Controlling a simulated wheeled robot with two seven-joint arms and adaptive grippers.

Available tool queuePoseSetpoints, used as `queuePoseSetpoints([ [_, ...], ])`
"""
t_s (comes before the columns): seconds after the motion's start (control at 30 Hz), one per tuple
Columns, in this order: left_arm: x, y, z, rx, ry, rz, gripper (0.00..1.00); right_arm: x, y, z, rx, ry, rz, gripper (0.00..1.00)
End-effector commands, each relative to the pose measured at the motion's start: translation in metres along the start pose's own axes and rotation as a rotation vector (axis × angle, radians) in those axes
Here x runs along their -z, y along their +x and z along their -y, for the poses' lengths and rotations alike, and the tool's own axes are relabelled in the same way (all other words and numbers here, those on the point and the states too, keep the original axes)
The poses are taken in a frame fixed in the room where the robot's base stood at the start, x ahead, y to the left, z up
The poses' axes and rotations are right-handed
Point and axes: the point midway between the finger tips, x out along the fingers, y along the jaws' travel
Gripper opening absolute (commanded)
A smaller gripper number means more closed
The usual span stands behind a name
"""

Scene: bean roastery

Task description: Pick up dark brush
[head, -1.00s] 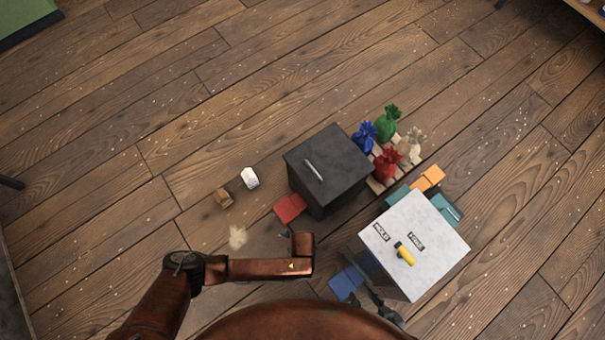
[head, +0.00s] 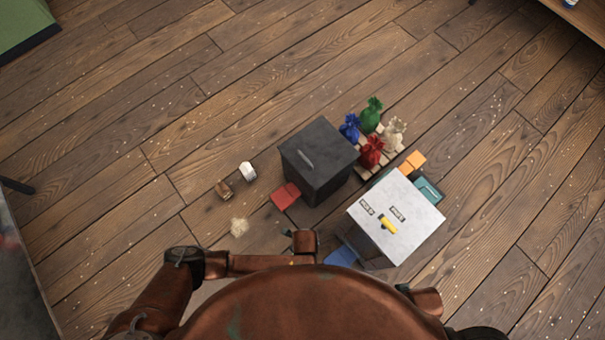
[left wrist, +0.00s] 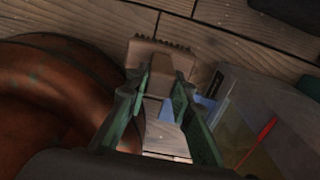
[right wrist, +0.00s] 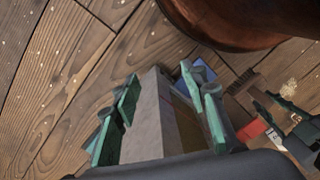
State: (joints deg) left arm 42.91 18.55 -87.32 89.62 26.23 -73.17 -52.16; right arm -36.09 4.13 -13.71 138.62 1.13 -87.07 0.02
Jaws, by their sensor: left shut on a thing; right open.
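In the left wrist view my left gripper (left wrist: 158,88) is shut on a brown brush (left wrist: 160,52). The brush has a narrow handle between the green fingers and a wide head with a dark toothed edge beyond them. The wooden floor shows behind it. In the head view the left forearm reaches in from the lower left; most of the gripper and the brush are hidden there. My right gripper (right wrist: 166,88) is open in the right wrist view. A pale grey cabinet (right wrist: 150,120) shows between its fingers, and I cannot tell how close it is.
A black cabinet (head: 318,165) and the grey-topped cabinet with a yellow handle (head: 396,218) stand on the floor. Coloured sacks (head: 371,152) sit on a pallet behind. A red mat (head: 285,196), brown block (head: 223,189), white item (head: 247,172) and pale pile (head: 239,227) lie left.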

Motion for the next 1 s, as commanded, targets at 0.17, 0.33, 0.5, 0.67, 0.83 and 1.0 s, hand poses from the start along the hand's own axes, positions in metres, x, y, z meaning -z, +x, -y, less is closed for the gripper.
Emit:
queuePoseSetpoints([
  [0.17,0.02,-0.013,-0.009,0.001,0.001,0.001,0.0,-0.005,0.027,-0.008,-0.017,0.0,0.018,0.4],
  [0.33,0.036,-0.02,-0.016,0.001,0.001,0.001,0.0,-0.007,0.057,-0.013,-0.025,-0.002,0.018,0.4],
  [0.5,0.047,-0.025,-0.021,0.001,0.001,0.0,0.0,-0.01,0.079,-0.018,-0.031,-0.003,0.018,0.4],
  [0.67,0.052,-0.026,-0.024,0.0,0.0,0.0,0.0,-0.012,0.088,-0.02,-0.033,-0.003,0.017,0.4],
  [0.83,0.054,-0.026,-0.025,0.0,0.0,0.0,0.0,-0.013,0.091,-0.02,-0.033,-0.003,0.017,0.4],
  [1.0,0.054,-0.026,-0.024,0.0,0.0,-0.001,0.2,-0.013,0.091,-0.02,-0.033,-0.003,0.017,0.4],
])
